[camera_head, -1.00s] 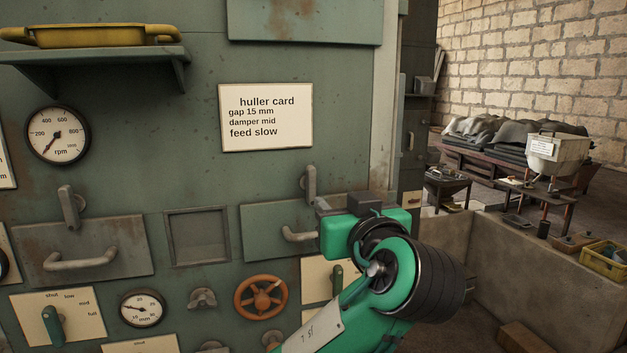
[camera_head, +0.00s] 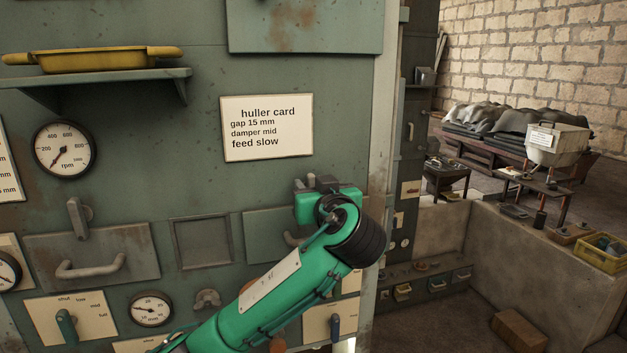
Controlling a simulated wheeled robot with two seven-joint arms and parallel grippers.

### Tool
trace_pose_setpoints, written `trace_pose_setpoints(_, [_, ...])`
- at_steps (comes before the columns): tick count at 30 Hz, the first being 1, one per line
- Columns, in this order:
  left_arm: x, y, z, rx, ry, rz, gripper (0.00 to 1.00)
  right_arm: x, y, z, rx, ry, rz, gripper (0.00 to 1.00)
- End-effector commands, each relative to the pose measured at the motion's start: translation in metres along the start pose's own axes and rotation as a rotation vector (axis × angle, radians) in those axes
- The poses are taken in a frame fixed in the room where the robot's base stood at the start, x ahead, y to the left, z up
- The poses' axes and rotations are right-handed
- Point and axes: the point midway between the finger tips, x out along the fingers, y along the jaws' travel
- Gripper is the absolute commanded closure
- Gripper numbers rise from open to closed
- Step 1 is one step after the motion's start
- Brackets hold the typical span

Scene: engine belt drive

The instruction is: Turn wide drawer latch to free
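Two drawers with handles sit in the green machine front. The left drawer (camera_head: 125,245) has a grey latch (camera_head: 77,217) above its handle, with its lever hanging roughly upright. The right drawer (camera_head: 262,226) is partly covered by my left arm, and its handle shows only in part. My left gripper (camera_head: 313,184) is at the place of the latch above the right drawer and hides most or all of that latch. Its fingers point at the panel and are mostly hidden, so I cannot tell whether they touch or grip the latch. My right gripper is not in view.
A shelf (camera_head: 112,73) with a yellow tray (camera_head: 95,62) juts out at upper left. A huller card (camera_head: 267,127), gauges (camera_head: 64,149) and a lever plate (camera_head: 80,310) are on the panel. A low wall (camera_head: 520,275) and benches stand at right.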

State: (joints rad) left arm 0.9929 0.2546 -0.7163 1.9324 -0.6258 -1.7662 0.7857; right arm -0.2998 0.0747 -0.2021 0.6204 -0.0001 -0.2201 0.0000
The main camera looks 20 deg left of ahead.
Motion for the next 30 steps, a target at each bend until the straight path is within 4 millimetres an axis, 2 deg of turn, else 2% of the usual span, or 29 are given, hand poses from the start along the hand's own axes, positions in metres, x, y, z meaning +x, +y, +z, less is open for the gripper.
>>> trace_pose_setpoints(8, [0.0015, 0.0002, 0.0007, 0.0, -0.001, 0.001, 0.63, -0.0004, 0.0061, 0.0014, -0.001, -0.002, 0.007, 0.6])
trace_pose_setpoints(14, [0.0013, 0.0003, 0.0005, 0.0, 0.0, 0.001, 1.0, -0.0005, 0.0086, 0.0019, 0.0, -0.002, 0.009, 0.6])
trace_pose_setpoints(23, [0.0011, 0.0009, 0.0012, 0.018, -0.001, 0.001, 1.0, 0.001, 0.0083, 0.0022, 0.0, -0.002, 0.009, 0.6])
trace_pose_setpoints(30, [0.001, 0.0032, 0.0025, 0.123, -0.002, 0.002, 1.0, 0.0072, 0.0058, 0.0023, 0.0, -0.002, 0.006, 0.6])
